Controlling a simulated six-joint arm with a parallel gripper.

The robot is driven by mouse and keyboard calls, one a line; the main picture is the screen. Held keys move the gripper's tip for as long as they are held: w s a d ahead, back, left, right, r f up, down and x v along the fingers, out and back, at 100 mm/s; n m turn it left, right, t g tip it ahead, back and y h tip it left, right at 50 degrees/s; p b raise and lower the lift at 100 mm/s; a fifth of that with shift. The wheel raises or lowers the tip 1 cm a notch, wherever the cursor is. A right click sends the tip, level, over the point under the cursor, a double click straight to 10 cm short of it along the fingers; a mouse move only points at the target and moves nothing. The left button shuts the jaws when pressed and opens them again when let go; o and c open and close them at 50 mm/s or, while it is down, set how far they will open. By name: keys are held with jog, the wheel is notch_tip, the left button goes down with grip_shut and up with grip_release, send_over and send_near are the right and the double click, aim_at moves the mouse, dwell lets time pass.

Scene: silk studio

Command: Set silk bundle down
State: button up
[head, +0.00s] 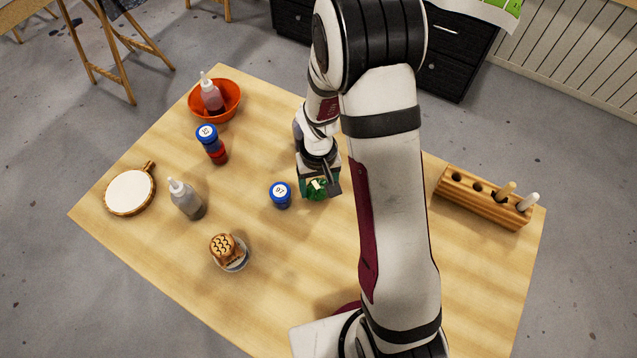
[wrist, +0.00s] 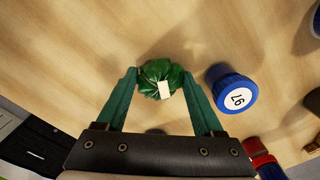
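The silk bundle (head: 316,190) is a small green wad with a pale tag. In the wrist view the bundle (wrist: 153,73) sits between the two green fingertips of my gripper (wrist: 160,77), one against each side. In the head view my gripper (head: 319,182) points down over the middle of the table and partly hides the bundle. I cannot tell for sure whether the bundle touches the tabletop or hangs just above it.
A blue-lidded jar marked 97 (head: 280,195) stands close left of the bundle. A wooden rack (head: 480,205) stands right.

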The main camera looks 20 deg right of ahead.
aim_at(319, 188)
jog(key=o, duration=0.4)
jog(key=shift+r, duration=0.1)
notch_tip(319, 188, up, 13)
jog(key=s+r, duration=0.1)
jog(key=s, duration=0.2)
jog(key=s+r+m, duration=0.1)
jog(key=s+r, duration=0.1)
jog(key=s+a+r+m, duration=0.1)
jog(key=s+r, duration=0.1)
jog(key=s, duration=0.1)
jog(key=shift+s+a+r+y, duration=0.1)
jog(key=shift+s+r+y, duration=0.1)
jog(key=shift+s+y, duration=0.1)
jog(key=s+m, duration=0.1)
jog(key=s, duration=0.3)
jog(key=s+a+r+m, duration=0.1)
jog(key=s, duration=0.3)
jog(key=s+a+r+m+y, duration=0.1)
jog(key=s, duration=0.3)
jog(key=shift+s+a+r, duration=0.1)
jog(key=shift+a, duration=0.05)
